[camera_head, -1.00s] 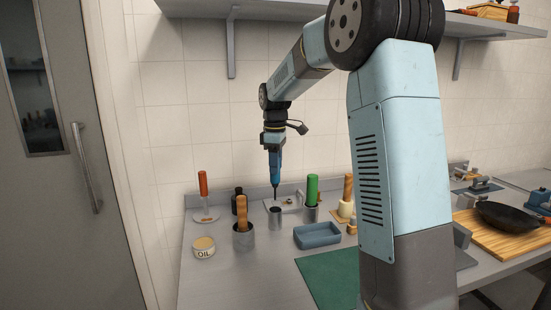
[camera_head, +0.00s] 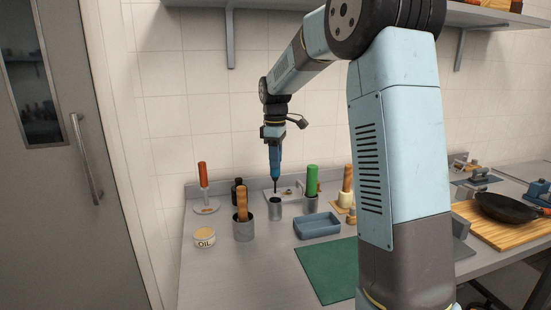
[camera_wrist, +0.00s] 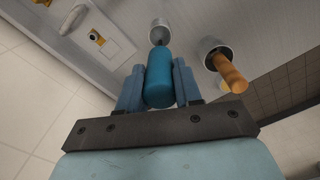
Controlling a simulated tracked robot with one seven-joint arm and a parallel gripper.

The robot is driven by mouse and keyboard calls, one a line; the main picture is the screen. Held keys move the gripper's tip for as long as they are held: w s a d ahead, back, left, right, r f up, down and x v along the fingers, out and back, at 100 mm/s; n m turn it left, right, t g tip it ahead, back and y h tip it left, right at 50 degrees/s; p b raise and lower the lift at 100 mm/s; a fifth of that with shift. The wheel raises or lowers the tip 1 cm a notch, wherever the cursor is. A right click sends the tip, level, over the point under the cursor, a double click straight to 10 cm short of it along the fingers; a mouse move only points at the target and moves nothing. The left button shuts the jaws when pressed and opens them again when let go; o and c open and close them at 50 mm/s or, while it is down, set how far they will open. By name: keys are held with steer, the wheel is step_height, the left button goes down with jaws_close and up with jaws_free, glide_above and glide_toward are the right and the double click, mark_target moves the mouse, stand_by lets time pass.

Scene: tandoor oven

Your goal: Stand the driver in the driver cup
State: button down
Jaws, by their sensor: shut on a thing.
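My gripper (camera_head: 273,146) is shut on the driver (camera_head: 274,165), which has a blue handle and a thin dark shaft pointing down. The driver hangs about upright above the back of the counter. The driver cup (camera_head: 275,210), a small grey metal cup, stands right below the driver's tip. The tip looks at or just above the cup's rim; I cannot tell if it is inside. In the wrist view the blue handle (camera_wrist: 159,82) sits between my two fingers, and the cup (camera_wrist: 161,27) shows beyond it, with the shaft mostly hidden by the handle.
A grey cup (camera_head: 243,230) with a wooden handle stands front left of the driver cup. A green-handled tool (camera_head: 312,180) stands in another cup to the right. A green mat (camera_head: 328,270) lies in front.

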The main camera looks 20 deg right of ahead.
mark_target(276, 180)
steer(key=shift+f, duration=4.5)
stand_by(2.9)
steer(key=c, duration=0.7)
jaws_free()
